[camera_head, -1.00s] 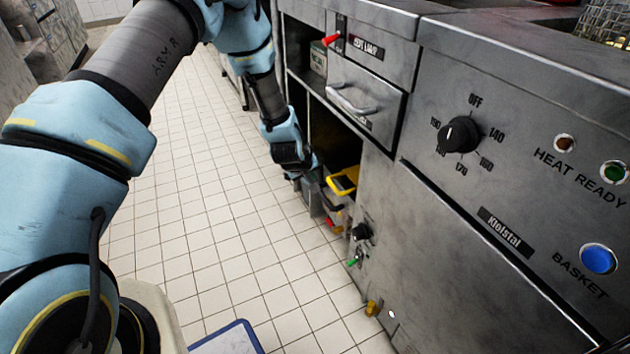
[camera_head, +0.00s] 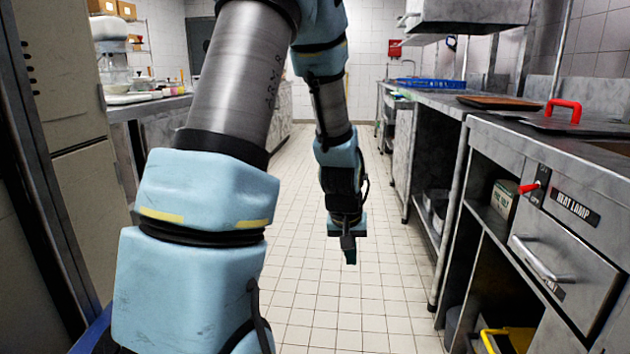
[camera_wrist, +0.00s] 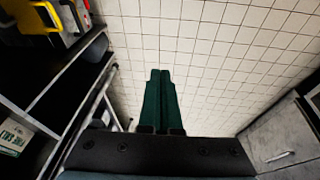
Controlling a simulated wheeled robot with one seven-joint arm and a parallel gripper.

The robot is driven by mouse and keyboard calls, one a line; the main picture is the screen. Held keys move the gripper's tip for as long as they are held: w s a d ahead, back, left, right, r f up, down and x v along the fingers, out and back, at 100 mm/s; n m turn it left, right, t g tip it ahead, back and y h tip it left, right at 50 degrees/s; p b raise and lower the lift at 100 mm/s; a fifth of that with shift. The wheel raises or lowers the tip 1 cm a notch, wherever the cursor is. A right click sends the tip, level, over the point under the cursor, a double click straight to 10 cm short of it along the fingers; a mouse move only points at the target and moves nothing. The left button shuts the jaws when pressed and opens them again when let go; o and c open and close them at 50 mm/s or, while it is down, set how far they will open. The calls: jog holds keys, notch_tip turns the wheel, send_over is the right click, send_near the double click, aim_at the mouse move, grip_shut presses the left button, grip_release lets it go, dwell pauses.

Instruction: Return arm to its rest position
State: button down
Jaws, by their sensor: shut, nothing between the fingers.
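My arm reaches forward over the aisle in the head view and hangs down at its end. My gripper (camera_head: 349,252) points down above the tiled floor, clear of the counters on both sides. In the wrist view its two dark green fingers (camera_wrist: 158,100) lie side by side against each other, with nothing between them. Only bare floor shows beyond the fingertips.
The steel heat-lamp unit (camera_head: 560,215) and its open shelves stand on the right, with a yellow-handled item (camera_head: 508,338) low down. Another counter (camera_head: 160,106) with a mixer (camera_head: 117,66) stands on the left. The tiled floor (camera_head: 300,300) between them is clear.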

jog(key=s+a+r+g+y+p, duration=0.1)
jog(key=s+a+r, duration=0.35)
jog(key=a, duration=0.35)
jog(key=s+a+r, duration=0.4)
jog(key=s+a, duration=0.2)
jog(key=a, duration=0.1)
notch_tip(320, 180, up, 23)
jog(key=p, duration=2.3)
jog(key=shift+n+p, duration=0.4)
jog(key=c, duration=1.6)
grip_release()
jog(key=shift+f, duration=0.1)
